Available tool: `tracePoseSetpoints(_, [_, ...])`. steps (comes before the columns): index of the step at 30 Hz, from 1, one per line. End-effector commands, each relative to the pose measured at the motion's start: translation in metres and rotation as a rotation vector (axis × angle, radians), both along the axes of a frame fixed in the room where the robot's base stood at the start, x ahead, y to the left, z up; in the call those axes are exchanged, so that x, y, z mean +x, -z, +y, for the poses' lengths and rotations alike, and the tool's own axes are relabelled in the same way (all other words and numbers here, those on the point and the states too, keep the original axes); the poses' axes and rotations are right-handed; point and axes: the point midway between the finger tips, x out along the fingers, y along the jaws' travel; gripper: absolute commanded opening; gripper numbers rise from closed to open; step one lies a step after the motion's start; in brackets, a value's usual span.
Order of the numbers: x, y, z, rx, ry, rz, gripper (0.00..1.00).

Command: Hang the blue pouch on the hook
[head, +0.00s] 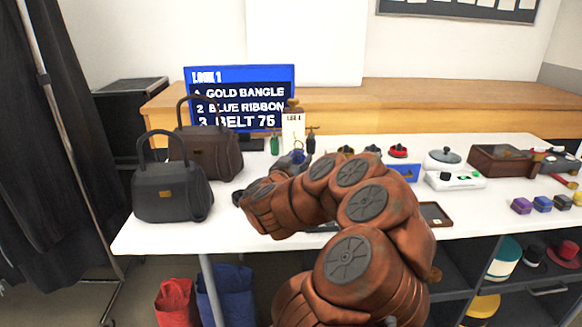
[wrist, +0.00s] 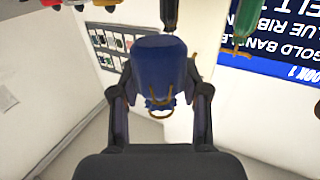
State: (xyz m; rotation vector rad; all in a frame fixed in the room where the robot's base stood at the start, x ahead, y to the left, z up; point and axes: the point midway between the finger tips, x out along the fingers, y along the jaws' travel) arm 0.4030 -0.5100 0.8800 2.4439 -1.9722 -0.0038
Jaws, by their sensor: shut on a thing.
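The blue pouch (wrist: 160,65) is between my gripper's fingers (wrist: 160,97) in the wrist view, with a tan cord loop on its near end. In the head view the gripper (head: 293,163) is mostly hidden by my arm, and a bit of the blue pouch (head: 298,156) shows at its tip.
Two dark handbags (head: 173,193) stand at the table's left. A screen (head: 240,97) is behind the stand. A blue box (head: 405,173), a white scale-like device (head: 455,180) and a wooden case (head: 500,160) are to the right.

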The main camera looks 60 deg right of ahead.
Motion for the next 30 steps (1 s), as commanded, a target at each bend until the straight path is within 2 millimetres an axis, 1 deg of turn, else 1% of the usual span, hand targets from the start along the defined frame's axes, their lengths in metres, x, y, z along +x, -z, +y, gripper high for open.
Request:
tracePoseSetpoints(8, [0.008, 0.001, -0.003, 0.0, -0.007, 0.0, 0.16])
tracePoseSetpoints(30, [0.028, 0.005, -0.032, 0.001, -0.004, 0.0, 0.16])
